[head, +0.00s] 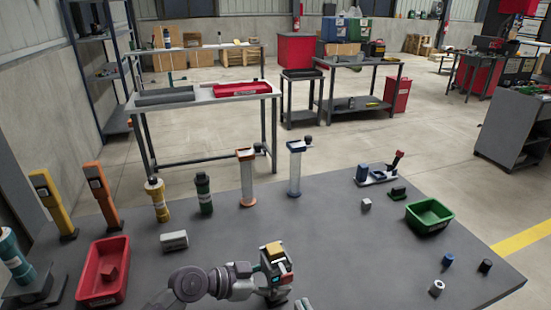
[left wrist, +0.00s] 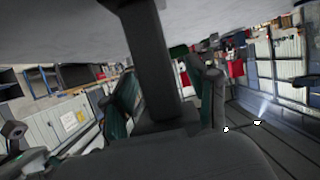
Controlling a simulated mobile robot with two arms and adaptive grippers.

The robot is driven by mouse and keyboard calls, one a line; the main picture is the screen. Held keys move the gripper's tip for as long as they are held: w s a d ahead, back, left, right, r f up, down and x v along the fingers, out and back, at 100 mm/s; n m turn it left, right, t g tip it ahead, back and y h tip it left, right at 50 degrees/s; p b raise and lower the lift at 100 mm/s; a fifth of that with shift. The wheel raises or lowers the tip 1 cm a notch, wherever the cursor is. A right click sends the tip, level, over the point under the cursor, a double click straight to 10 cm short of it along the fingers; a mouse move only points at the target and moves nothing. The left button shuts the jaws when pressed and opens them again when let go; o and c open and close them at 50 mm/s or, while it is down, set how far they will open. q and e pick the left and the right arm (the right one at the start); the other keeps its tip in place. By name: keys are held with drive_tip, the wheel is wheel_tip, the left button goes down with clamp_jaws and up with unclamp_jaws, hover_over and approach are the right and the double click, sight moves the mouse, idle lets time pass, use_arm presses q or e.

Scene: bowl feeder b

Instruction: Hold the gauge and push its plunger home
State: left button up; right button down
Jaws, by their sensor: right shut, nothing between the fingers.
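I cannot tell for certain which object is the gauge. Upright on the table stand a yellow cylinder with a dark top (head: 157,200), a dark green cylinder (head: 203,193), and two pale posts with black knobs, one orange-trimmed (head: 246,180) and one blue-trimmed (head: 295,170).
A red tray (head: 84,292) is at the left and a green bin (head: 418,222) at the right. A grey block (head: 174,240) lies at the left middle. A red-handled fixture (head: 378,178) stands behind the green bin. The table's centre right is largely clear.

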use_arm(q)
drive_tip(key=f+b+v, duration=0.1)
drive_tip(key=b+v, duration=0.1)
drive_tip(key=v, duration=0.7)
drive_tip(key=a+f+b+v, duration=0.1)
drive_tip(key=f+b+v, duration=0.1)
drive_tip(key=v, duration=0.8)
drive_tip(key=shift+s+a, duration=0.25)
drive_tip(key=shift+s, duration=0.1)
